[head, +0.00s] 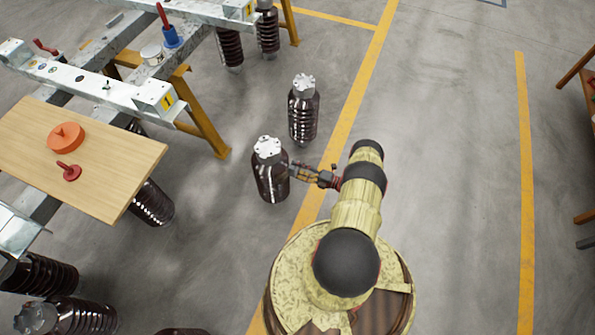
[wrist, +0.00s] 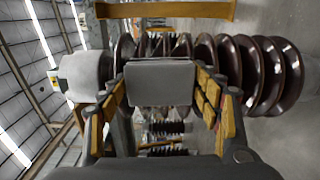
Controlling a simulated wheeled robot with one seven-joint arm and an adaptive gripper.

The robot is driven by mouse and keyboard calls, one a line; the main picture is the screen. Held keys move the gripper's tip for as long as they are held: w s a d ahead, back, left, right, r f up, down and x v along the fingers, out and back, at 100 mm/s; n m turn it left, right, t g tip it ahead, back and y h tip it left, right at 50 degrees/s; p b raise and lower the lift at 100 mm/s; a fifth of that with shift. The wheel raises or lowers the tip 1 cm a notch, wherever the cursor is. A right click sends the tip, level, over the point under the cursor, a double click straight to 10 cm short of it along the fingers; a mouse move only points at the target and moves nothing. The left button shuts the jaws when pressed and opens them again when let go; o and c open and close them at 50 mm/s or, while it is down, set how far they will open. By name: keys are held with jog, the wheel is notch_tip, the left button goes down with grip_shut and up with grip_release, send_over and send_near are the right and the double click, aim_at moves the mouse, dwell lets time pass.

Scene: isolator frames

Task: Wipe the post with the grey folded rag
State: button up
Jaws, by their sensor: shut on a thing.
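A dark brown ribbed post (head: 271,176) with a pale metal cap stands upright on the floor, just left of my gripper (head: 298,171) in the head view. In the wrist view the post (wrist: 262,75) lies across the picture, its grey cap to the left. My gripper (wrist: 165,95) is shut on the grey folded rag (wrist: 160,82), which sits flat between the yellow-padded fingers in front of the post's ribs. The rag covers part of the post there. I cannot tell whether the rag touches the post. The rag is hard to make out in the head view.
A second ribbed post (head: 303,115) stands close behind. At left is a wooden board (head: 95,160) with an orange disc (head: 66,136) and a red-handled piece (head: 69,172), near metal beams on yellow legs (head: 205,125).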

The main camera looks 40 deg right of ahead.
aim_at(285, 174)
jog(key=shift+s+a+r, duration=0.1)
jog(key=shift+s+a, duration=0.35)
jog(key=shift+a, duration=0.75)
jog(key=shift+s+a, duration=0.5)
jog(key=shift+a, duration=0.65)
jog(key=shift+s+a+r, duration=0.1)
jog(key=shift+s+a, duration=0.35)
jog(key=shift+a, duration=0.75)
jog(key=shift+w+r+p, duration=0.15)
jog(key=shift+r+p, duration=0.15)
jog(key=shift+r, duration=0.65)
jog(key=shift+w+d+f+b, duration=0.1)
jog(key=shift+w+d+b, duration=0.2)
jog(key=shift+d+b, duration=0.5)
jog(key=shift+w+d, duration=0.35)
jog(key=shift+d, duration=0.6)
jog(key=shift+w+d, duration=0.3)
jog(key=shift+d, duration=0.6)
jog(key=shift+w+d, duration=0.35)
jog(key=shift+d, duration=0.6)
jog(key=shift+s, duration=0.1)
jog(key=shift+v, duration=2.95)
jog(key=shift+v, duration=1.5)
